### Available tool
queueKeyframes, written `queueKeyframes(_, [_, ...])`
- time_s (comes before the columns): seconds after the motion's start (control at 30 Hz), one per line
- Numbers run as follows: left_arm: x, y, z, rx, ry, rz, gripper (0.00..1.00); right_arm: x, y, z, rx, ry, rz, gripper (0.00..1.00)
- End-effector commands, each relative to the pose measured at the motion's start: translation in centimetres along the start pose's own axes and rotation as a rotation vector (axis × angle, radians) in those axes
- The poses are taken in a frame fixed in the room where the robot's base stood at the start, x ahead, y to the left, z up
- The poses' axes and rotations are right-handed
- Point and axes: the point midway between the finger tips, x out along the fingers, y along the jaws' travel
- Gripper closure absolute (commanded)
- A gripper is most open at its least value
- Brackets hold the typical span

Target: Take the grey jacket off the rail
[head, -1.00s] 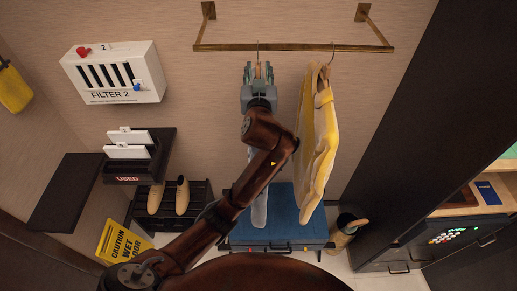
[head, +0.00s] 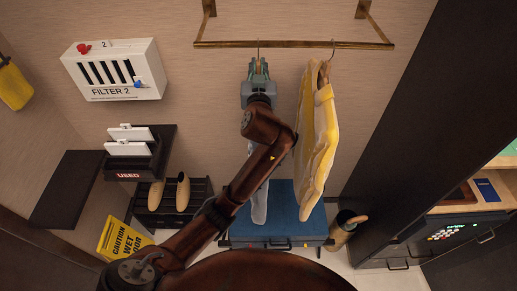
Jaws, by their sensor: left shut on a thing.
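The grey jacket (head: 259,205) hangs from the brass rail (head: 290,45) and is mostly hidden behind my left arm; a pale grey strip of it shows low, above the blue case. Its hook reaches up to the rail. My left gripper (head: 259,68) is at the top of the jacket, just below the rail, shut on the jacket's hanger or collar; which part I cannot tell. A yellow jacket (head: 320,140) hangs on the same rail just right of it. My right gripper is not in view.
A blue case (head: 278,212) stands on the floor below the jackets. A white filter box (head: 112,70) is on the wall at left, above a black tray marked used (head: 140,155). A dark cabinet (head: 400,120) closes off the right side.

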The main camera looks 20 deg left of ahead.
Motion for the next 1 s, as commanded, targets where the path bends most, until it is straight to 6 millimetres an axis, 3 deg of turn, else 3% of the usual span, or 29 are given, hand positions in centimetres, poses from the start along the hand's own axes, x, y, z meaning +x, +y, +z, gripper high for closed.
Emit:
queueKeyframes(0.73, [-0.1,0.1,-0.4,-0.001,0.007,0.002,1.0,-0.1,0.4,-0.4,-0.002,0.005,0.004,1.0])
queueKeyframes(1.0, [-1.0,1.0,-2.5,-0.004,0.007,0.012,1.0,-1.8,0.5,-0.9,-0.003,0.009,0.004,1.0])
